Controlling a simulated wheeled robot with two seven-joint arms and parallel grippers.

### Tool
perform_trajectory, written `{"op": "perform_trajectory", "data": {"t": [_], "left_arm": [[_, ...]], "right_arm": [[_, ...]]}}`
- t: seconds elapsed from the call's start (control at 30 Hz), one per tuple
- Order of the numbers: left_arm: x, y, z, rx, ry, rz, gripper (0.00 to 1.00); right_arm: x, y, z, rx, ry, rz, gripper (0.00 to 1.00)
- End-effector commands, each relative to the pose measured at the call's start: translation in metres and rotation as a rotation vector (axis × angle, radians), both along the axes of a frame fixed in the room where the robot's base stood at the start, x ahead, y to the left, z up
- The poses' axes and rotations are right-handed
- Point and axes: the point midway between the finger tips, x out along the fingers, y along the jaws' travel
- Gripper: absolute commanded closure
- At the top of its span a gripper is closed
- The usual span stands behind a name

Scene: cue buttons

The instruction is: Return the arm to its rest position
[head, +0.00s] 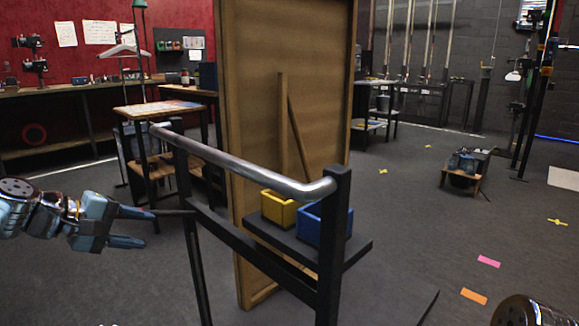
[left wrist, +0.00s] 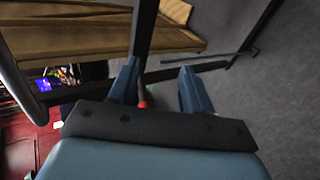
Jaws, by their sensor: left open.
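My left arm comes in from the left in the head view, and its gripper (head: 150,221) is open and empty. It points right, beside the black frame with the metal rail (head: 240,165). My right gripper is not in view; only a dark rounded part of me shows at the bottom right of the head view.
A tall wooden panel (head: 240,90) stands behind the rail. A dark shelf (head: 352,252) on the frame carries a yellow bin (head: 279,207) and a blue bin (head: 311,224). A small table (head: 160,110) stands behind left. The grey floor on the right is mostly open, with pink (head: 489,261) and orange (head: 474,296) markers.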

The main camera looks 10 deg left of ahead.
Motion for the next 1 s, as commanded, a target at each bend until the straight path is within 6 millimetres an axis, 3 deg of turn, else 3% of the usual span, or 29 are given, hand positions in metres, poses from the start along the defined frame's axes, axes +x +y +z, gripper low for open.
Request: {"op": "perform_trajectory", "data": {"t": [0.1, 0.27, 0.3, 0.37, 0.4, 0.53, 0.63, 0.8, 1.0], "left_arm": [[0.037, -0.025, -0.090, 0.107, 0.133, -0.026, 0.51], [0.050, -0.065, -0.225, 0.290, 0.279, -0.116, 0.51], [0.046, -0.077, -0.258, 0.334, 0.310, -0.152, 0.51], [0.034, -0.096, -0.307, 0.399, 0.347, -0.219, 0.51], [0.023, -0.109, -0.337, 0.440, 0.367, -0.269, 0.51], [-0.033, -0.156, -0.423, 0.538, 0.399, -0.458, 0.51], [-0.082, -0.191, -0.464, 0.570, 0.388, -0.600, 0.51], [-0.144, -0.233, -0.494, 0.567, 0.345, -0.760, 0.51], [-0.164, -0.247, -0.500, 0.559, 0.321, -0.807, 0.51]], "right_arm": [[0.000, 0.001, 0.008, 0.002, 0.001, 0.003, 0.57], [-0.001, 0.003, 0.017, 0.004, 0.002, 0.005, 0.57], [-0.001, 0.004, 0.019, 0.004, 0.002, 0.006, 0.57], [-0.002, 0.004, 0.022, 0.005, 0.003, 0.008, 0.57], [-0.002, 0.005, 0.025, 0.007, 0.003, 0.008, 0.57], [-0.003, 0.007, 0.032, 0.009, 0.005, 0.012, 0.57], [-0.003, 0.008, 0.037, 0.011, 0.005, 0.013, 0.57], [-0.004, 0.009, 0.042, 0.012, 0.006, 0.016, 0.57], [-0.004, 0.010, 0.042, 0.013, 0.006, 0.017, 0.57]]}}
